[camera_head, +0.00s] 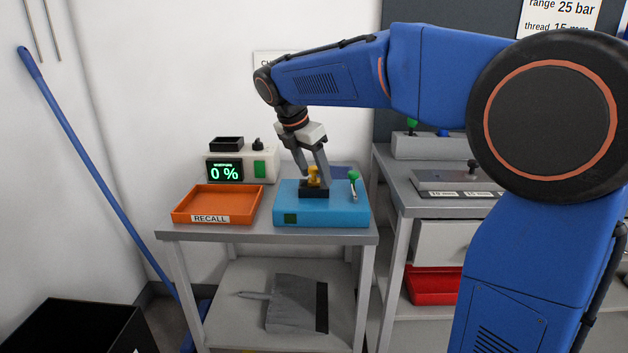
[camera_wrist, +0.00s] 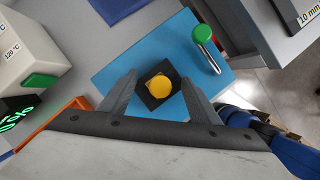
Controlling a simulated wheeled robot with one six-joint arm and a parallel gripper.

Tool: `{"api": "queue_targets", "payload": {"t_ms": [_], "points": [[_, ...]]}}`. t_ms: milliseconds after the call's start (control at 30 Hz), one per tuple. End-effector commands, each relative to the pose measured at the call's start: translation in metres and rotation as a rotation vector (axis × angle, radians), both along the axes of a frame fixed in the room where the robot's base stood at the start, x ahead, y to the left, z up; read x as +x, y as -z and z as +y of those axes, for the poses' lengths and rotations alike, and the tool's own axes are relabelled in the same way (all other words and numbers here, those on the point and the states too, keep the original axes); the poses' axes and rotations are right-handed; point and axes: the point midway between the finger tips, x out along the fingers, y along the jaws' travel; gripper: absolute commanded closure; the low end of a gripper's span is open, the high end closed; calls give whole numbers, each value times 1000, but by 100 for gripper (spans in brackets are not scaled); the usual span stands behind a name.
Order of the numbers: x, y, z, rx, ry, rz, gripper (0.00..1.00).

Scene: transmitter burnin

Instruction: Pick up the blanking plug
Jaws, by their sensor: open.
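A yellow plug (camera_head: 313,174), apparently the blanking plug, stands in a black socket block (camera_head: 318,193) on a blue box (camera_head: 338,212). In the wrist view the yellow round plug (camera_wrist: 160,86) shows from above, on the dark block (camera_wrist: 176,103). My gripper (camera_head: 314,172) is open and points down at the plug. In the wrist view its fingers (camera_wrist: 160,92) stand on either side of the plug, with a gap on each side. The exact height of the fingertips against the plug is hard to tell.
A green-topped lever (camera_head: 353,180) stands on the blue box, right of the plug. An orange tray (camera_head: 217,203) labelled RECALL lies to the left. A white unit (camera_head: 262,163) with a 0 % display stands behind it. Another bench (camera_head: 440,200) is at the right.

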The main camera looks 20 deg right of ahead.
Motion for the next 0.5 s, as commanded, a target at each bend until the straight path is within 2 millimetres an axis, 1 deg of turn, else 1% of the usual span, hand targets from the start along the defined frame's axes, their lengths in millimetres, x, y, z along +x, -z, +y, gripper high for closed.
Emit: {"api": "queue_targets", "payload": {"t_ms": [200, 367, 400, 500], "points": [[0, 1, 0, 0, 0, 0, 43], [0, 1, 0, 0, 0, 0, 82], [0, 0, 0, 0, 0, 0, 86], [0, 0, 0, 0, 0, 0, 86]]}}
